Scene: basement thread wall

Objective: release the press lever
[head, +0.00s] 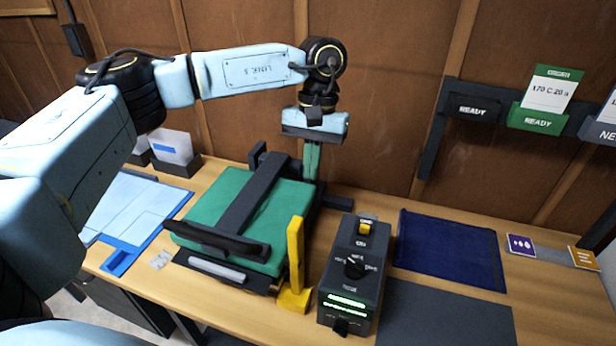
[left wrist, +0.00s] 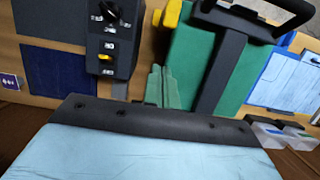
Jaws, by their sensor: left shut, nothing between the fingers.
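The press (head: 200,215) stands on the bench with its green top plate lying low. A black lever (head: 252,200) runs across the plate to a wide black handle (head: 215,241) at the near edge. The lever also shows in the left wrist view (left wrist: 222,75). A yellow upright piece (head: 296,260) stands at the press's right front corner. My left gripper (head: 311,176) points down behind the plate's far right corner, with its green fingers together and empty. In the left wrist view its fingers (left wrist: 161,75) appear beside the plate. Whether they touch the press is unclear.
A dark control box (head: 354,275) with a dial, yellow switch and green lights stands right of the press. A navy mat (head: 450,250) and a grey mat (head: 440,315) lie further right. A blue clipboard (head: 135,215) lies left. The wooden wall (head: 390,100) is close behind my gripper.

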